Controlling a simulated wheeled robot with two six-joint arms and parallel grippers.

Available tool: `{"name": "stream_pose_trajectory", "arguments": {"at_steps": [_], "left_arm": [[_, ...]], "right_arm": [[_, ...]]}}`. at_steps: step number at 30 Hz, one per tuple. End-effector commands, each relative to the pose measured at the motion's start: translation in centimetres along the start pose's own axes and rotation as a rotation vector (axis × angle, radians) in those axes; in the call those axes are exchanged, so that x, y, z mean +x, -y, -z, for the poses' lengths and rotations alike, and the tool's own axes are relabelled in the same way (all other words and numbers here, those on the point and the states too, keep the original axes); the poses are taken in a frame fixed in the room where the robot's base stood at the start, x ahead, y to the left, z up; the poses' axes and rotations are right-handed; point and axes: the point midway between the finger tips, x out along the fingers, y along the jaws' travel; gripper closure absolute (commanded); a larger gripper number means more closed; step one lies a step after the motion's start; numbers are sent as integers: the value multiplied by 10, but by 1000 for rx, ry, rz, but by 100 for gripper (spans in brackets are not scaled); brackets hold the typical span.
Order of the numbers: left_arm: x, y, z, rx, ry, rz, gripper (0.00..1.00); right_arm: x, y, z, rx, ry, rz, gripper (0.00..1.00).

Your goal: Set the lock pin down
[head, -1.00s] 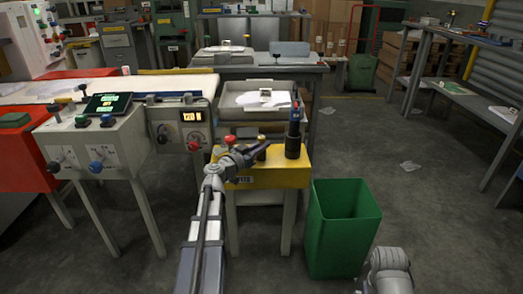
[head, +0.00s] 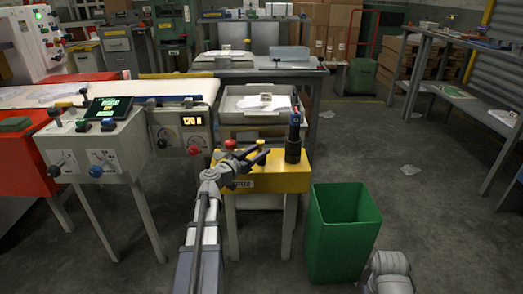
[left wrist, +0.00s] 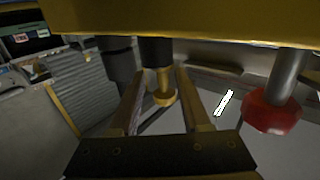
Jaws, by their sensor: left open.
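The lock pin, which I take to be the brass-headed pin (head: 261,142), stands upright at the yellow block (head: 262,180). In the left wrist view its brass head (left wrist: 164,92) shows between my fingers, with its dark collar against the yellow block (left wrist: 190,20). My left gripper (head: 263,150) is open, with its fingers on either side of the pin and a gap to the brass head. Whether a finger touches the pin cannot be told.
A red knob (left wrist: 270,112) is close beside my fingers. A dark upright handle (head: 293,145) stands at the block's right end. A green bin (head: 342,230) is on the floor to the right. A control console (head: 95,150) stands on the left, a grey tray (head: 240,116) behind.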

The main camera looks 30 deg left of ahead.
Motion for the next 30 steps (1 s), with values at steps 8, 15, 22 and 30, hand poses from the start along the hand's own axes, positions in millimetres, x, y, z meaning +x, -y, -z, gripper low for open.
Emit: {"name": "stream_pose_trajectory", "arguments": {"at_steps": [8,15,22,30], "left_arm": [[-62,-2,0,0,0,2,53],[-96,-1,0,0,0,0,53],[-106,-1,0,0,0,-1,53],[-105,-1,0,0,1,-3,53]], "right_arm": [[0,0,0,0,0,0,0],[-1,0,0,0,0,0,0],[-1,0,0,0,0,0,0],[-1,0,0,0,0,0,0]]}}
